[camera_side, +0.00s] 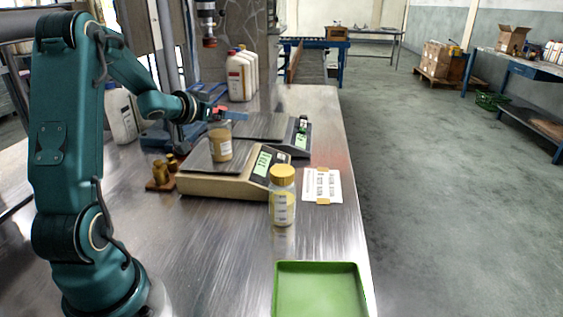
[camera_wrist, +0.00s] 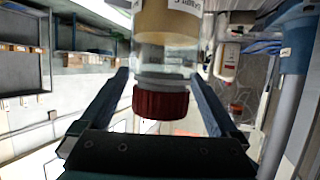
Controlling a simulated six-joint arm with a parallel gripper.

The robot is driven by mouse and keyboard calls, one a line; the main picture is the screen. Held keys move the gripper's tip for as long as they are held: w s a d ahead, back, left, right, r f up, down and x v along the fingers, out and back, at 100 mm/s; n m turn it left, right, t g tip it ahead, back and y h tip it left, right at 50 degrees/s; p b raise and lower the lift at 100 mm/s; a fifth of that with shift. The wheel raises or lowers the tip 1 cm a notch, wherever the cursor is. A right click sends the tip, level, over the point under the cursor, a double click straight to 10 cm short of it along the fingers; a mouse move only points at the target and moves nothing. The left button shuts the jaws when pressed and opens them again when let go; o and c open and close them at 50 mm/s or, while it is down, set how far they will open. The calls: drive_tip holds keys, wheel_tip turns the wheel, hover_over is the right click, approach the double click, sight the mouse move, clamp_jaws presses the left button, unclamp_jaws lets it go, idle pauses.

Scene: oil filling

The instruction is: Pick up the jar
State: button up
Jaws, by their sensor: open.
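A clear jar with a pale tan content and a white label (camera_side: 221,146) stands upright on the pan of the beige scale (camera_side: 225,186). In the wrist view the jar (camera_wrist: 165,50) appears upside down, with its dark red lid (camera_wrist: 160,102) nearest the camera. My gripper (camera_side: 224,114) is at the height of the jar's top. In the wrist view its two open fingers (camera_wrist: 160,76) lie on either side of the jar, with visible gaps beside the lid. A second jar with a yellow lid (camera_side: 282,197) stands on the table in front of the scale.
A green tray (camera_side: 318,290) lies at the table's front right edge. Brass weights (camera_side: 163,173) sit left of the scale. A second scale (camera_side: 262,128) is behind. White jugs (camera_side: 240,76) stand at the back, and a labelled card (camera_side: 322,186) lies at right.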

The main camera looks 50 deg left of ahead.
clamp_jaws()
